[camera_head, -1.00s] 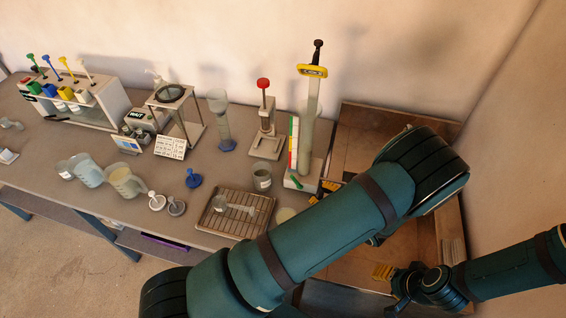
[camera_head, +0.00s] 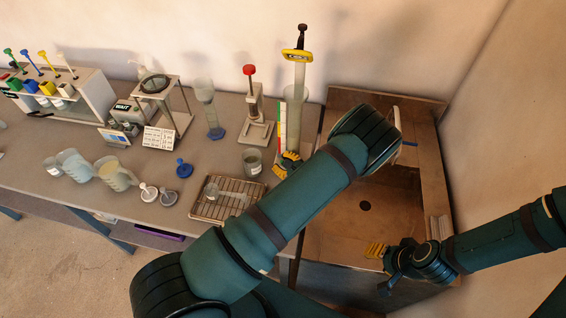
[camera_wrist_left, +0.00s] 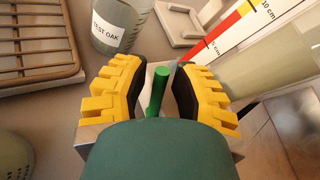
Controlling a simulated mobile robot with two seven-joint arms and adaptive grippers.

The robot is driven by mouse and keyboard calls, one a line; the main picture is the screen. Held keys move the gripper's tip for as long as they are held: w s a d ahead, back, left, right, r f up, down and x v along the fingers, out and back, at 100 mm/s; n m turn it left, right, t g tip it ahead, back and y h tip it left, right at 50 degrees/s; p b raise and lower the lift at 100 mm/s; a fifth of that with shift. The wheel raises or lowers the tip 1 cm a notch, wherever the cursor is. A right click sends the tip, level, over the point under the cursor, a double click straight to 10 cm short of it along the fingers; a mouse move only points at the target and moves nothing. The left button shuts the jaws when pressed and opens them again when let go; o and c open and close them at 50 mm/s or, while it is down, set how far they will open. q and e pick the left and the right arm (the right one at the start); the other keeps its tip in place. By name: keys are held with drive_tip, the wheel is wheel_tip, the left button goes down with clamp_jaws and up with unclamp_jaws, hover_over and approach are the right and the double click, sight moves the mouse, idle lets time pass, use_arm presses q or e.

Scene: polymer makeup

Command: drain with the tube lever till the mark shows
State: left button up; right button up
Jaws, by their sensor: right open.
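The tall clear tube (camera_head: 299,80) stands upright at the back right of the bench, with a yellow collar and black top. A coloured scale (camera_head: 282,128) stands beside it; its red and yellow bands with cm marks (camera_wrist_left: 222,37) show in the left wrist view. The green tube lever (camera_wrist_left: 158,90) stands between the yellow fingers of my left gripper (camera_wrist_left: 160,92). The fingers are apart, with a narrow gap beside the lever. In the head view my left gripper (camera_head: 288,163) is at the tube's foot. My right gripper (camera_head: 382,252) is open and empty over the sink's front.
A TEST OAK beaker (camera_wrist_left: 122,22) and a wire rack (camera_wrist_left: 40,40) are close to my left gripper. A red-topped stand (camera_head: 255,120) is left of the tube. The sink basin (camera_head: 385,215) is right of it.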

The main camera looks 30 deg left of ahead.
use_arm(q)
drive_tip(key=shift+a, duration=0.1)
clamp_jaws()
drive_tip(key=y+b, duration=0.1)
drive_tip(key=b, duration=0.1)
drive_tip(key=d+m+y+b, duration=0.1)
drive_tip(key=d+y+b, duration=0.1)
drive_tip(key=b, duration=0.1)
drive_tip(key=shift+w+m+t+b, duration=0.25)
drive_tip(key=shift+m+t+b, duration=0.05)
drive_tip(key=shift+m+b, duration=0.1)
use_arm(e)
wheel_tip(320, 180, down, 6)
drive_tip(key=shift+a+f, duration=0.1)
drive_tip(key=shift+f, duration=0.05)
use_arm(q)
drive_tip(key=shift+d+r+m+y+b, duration=0.2)
drive_tip(key=shift+m+y+b, duration=0.1)
drive_tip(key=shift+y+b, duration=0.2)
use_arm(e)
drive_tip(key=shift+w+f, duration=0.1)
drive_tip(key=shift+f, duration=0.5)
drive_tip(key=shift+a, duration=0.1)
use_arm(q)
unclamp_jaws()
